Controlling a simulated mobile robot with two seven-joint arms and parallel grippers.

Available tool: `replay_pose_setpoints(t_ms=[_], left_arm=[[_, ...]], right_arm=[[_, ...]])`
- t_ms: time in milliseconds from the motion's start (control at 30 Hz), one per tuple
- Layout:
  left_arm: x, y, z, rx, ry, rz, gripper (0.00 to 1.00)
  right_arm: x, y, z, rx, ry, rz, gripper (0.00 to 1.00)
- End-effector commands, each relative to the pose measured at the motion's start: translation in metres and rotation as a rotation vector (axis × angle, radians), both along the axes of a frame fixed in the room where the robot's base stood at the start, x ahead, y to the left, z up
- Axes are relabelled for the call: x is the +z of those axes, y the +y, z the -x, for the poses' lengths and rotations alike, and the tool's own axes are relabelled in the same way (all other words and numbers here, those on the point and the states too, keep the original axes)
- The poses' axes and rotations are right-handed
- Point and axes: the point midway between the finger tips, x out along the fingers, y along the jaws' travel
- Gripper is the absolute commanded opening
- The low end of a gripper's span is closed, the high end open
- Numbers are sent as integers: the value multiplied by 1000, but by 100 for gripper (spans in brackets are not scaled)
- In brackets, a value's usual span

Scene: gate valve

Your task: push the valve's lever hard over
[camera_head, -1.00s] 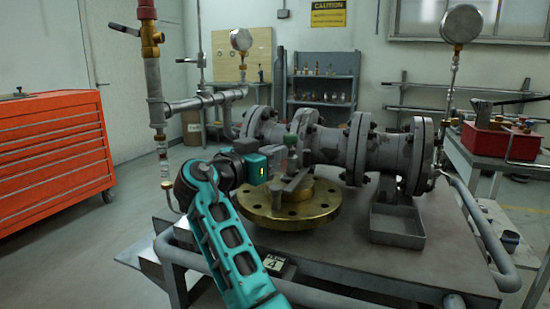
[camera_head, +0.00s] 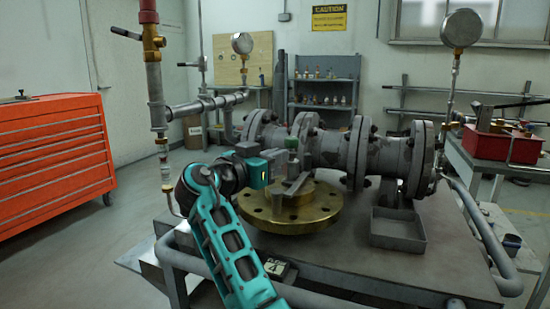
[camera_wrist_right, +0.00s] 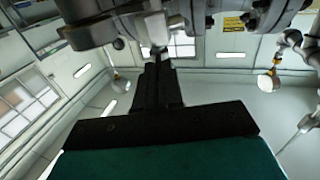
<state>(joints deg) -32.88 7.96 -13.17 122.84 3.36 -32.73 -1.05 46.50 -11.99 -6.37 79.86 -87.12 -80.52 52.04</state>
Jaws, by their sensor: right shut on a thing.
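The valve's grey lever (camera_head: 298,183) sits above the round brass flange (camera_head: 325,214), in front of the grey pipe. My right gripper (camera_head: 284,161) is at the lever, reached by my teal arm from below left. Its fingers are shut on the lever, but the contact is mostly hidden in the head view. In the right wrist view the dark fingers (camera_wrist_right: 157,70) point up, close together, with a grey metal part at their tips. My left gripper is not in view.
The heavy flanged pipe (camera_head: 335,148) runs close behind the gripper. An open grey tray (camera_head: 398,240) stands on the bench (camera_head: 365,270) to the right. A bent tube rail (camera_head: 480,225) edges the bench. A red tool cabinet (camera_head: 50,150) stands at left.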

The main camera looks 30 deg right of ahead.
Motion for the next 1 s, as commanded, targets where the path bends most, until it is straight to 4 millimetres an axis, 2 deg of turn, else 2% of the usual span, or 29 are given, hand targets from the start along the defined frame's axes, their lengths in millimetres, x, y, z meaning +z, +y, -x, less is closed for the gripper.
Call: replay_pose_setpoints(t_ms=[67, 100, 367, 667, 767, 1000], left_arm=[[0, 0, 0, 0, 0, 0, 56], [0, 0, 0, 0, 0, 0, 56], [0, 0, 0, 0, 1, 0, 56], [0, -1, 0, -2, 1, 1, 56], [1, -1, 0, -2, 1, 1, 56], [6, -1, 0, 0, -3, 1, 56]], right_arm=[[0, -1, 0, -2, 0, 1, 0], [0, -1, 0, -2, 0, 1, 9], [0, 0, 0, -1, 0, 0, 33], [0, 3, 1, 1, 0, 0, 33], [0, 14, 5, 1, 0, 0, 33], [1, 60, 24, 3, -1, -1, 33]])
